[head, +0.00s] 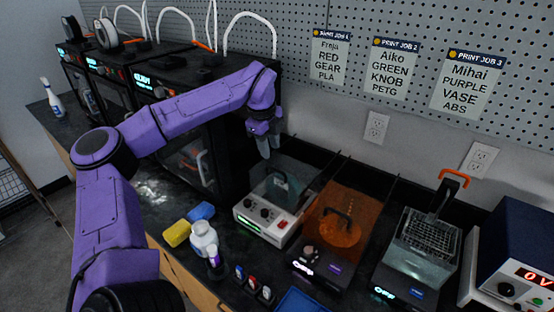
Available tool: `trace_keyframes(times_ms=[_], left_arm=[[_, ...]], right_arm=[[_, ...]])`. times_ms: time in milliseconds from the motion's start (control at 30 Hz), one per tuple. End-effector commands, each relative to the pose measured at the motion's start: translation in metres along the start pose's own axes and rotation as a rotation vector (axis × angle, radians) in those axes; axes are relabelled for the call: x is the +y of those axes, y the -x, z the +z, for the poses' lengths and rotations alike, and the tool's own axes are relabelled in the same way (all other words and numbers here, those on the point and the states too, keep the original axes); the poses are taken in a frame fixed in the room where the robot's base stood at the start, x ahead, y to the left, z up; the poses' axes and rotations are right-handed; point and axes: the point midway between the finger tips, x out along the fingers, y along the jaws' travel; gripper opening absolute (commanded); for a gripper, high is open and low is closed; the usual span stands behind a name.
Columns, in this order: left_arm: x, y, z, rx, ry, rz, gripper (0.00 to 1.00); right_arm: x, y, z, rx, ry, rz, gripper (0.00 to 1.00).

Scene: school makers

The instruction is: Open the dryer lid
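A white box (264,226) with dark knobs and a red switch stands on the black bench, under a clear smoky lid (262,190) with a dark handle (281,183). It looks like the dryer, though I can read no label. The lid appears down on the box. My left gripper (266,150) hangs fingers-down just above and behind this lid, apart from the handle as far as I can see. The fingers overlap in view, so their opening is unclear. My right gripper is not in view.
To the right stand a box with an orange see-through lid (337,227), a clear tank with a basket (424,241) and a power unit (520,265). Black printers (190,100) stand at the left.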

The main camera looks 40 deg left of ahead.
Motion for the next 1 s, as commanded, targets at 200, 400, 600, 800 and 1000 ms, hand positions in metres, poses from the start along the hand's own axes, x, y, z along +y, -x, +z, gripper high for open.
trace_keyframes(times_ms=[200,400,600,800,1000], left_arm=[[0.0,-0.049,-0.001,-0.001,-0.002,0.007,0.36],[0.0,-0.073,0.0,-0.001,0.001,0.003,0.36],[-0.001,-0.077,0.0,-0.001,0.001,0.0,0.36],[-0.001,-0.076,0.0,-0.001,0.001,0.001,0.0],[0.0,-0.077,0.0,-0.001,0.001,0.002,0.0]], right_arm=[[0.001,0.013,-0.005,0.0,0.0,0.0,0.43],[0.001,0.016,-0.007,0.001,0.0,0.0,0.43],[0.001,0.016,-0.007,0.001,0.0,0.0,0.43],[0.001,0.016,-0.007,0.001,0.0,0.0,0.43],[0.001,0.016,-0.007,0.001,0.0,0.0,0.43]])
